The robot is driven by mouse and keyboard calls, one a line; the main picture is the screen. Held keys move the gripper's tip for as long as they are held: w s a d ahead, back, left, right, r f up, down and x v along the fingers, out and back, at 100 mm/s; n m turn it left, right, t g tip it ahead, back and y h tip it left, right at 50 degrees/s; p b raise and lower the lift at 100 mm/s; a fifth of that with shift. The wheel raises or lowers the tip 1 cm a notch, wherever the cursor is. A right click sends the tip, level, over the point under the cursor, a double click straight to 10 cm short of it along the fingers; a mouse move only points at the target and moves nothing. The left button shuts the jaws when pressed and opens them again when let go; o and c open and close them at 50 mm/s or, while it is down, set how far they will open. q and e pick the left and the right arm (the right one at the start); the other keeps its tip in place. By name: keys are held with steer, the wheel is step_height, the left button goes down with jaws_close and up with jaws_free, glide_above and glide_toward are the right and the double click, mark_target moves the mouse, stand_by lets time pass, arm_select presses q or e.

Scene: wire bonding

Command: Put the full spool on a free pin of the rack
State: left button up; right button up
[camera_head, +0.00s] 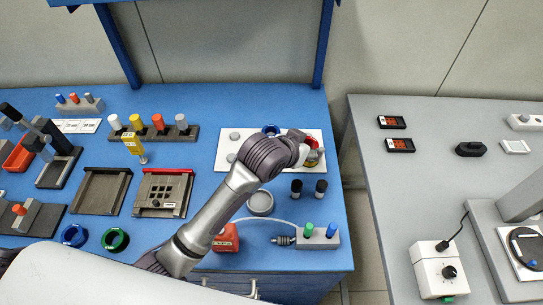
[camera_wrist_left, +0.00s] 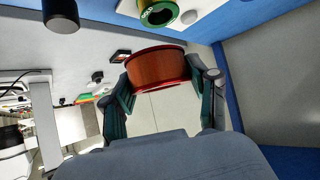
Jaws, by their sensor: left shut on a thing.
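My left gripper (camera_wrist_left: 160,90) is shut on a spool with a red flange and a full copper-brown winding (camera_wrist_left: 157,62). In the head view a little of its red rim (camera_head: 313,141) shows past the gripper (camera_head: 308,152). The rack is a white board (camera_head: 222,163) with grey round pins (camera_head: 235,136) at the back of the blue table. A blue spool (camera_head: 269,129) sits on it. A green spool labelled gold (camera_wrist_left: 158,12) and a bare grey pin (camera_wrist_left: 188,17) show in the left wrist view. My arm hides part of the rack. My right gripper is not in view.
Two black-topped cylinders (camera_head: 320,189) stand in front of the rack. A round grey dish (camera_head: 260,203) lies under my forearm. Blue (camera_head: 74,236) and green (camera_head: 115,239) rings lie at the front left. A grey table (camera_head: 365,120) stands across a gap at right.

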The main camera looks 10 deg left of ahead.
arm_select(q)
steer(key=w+a+f, duration=0.1)
steer(key=a+f, duration=0.1)
steer(key=a, duration=0.1)
steer(key=w+a+f+p, duration=0.1)
steer(key=a+f, duration=0.1)
steer(key=a, duration=0.1)
steer(key=w+a+f, duration=0.1)
steer(key=a+f, duration=0.1)
steer(key=a, duration=0.1)
steer(key=shift+w+a+p, duration=0.2)
steer(key=shift+a+p, duration=0.1)
steer(key=shift+a, duration=0.1)
steer(key=shift+a+f, duration=0.1)
steer(key=shift+a, duration=0.05)
step_height(320, 180, down, 3)
steer(key=shift+f+p, duration=0.1)
steer(key=shift+p, duration=0.25)
steer(key=shift+f, duration=0.4)
steer(key=shift+f, duration=0.15)
steer(key=o, duration=1.2)
steer(key=shift+c, duration=0.2)
